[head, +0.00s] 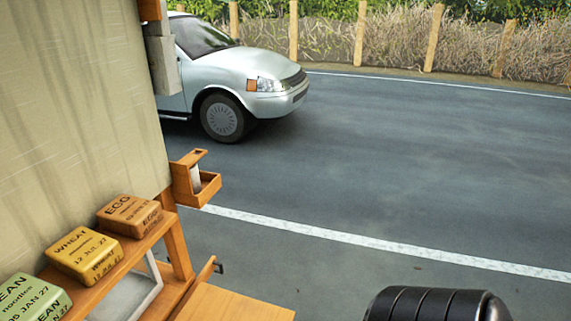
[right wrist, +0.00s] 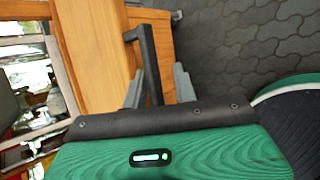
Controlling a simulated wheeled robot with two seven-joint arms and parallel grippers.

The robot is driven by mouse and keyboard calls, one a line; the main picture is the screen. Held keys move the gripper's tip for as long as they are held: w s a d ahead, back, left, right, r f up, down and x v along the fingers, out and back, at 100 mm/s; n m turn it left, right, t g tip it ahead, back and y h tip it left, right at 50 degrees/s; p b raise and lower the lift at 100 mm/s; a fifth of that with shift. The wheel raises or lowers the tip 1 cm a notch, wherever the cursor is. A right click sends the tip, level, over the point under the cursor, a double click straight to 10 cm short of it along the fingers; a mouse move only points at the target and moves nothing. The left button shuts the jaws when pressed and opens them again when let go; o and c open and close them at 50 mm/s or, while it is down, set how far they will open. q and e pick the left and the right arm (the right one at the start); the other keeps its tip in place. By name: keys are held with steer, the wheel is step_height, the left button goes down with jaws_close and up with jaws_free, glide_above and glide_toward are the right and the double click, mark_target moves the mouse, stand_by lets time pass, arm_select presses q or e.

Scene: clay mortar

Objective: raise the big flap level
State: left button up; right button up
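An orange wooden board, seemingly the big flap (head: 235,305), shows at the bottom of the head view, below the stall's shelf. In the right wrist view an orange wooden panel (right wrist: 95,45) fills the upper left and carries a dark angular handle (right wrist: 146,50). I cannot tell for sure that both are the same board. My right gripper (right wrist: 158,84) has its two grey fingers apart, one on each side of the handle's long bar, with visible space on the right. Whether a finger touches the bar is unclear. My left gripper is in neither view.
Labelled blocks, wheat (head: 85,255) and egg (head: 130,215), sit on the shelf. A small wooden holder (head: 195,180) juts from the stall wall. A silver car (head: 240,80) stands on the road beyond. Grey paving (right wrist: 250,50) lies right of the panel.

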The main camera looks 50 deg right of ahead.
steer(key=shift+a+r, duration=0.1)
steer(key=shift+r, duration=0.05)
steer(key=b+v, duration=0.3)
steer(key=v, duration=1)
steer(key=shift+s, duration=0.3)
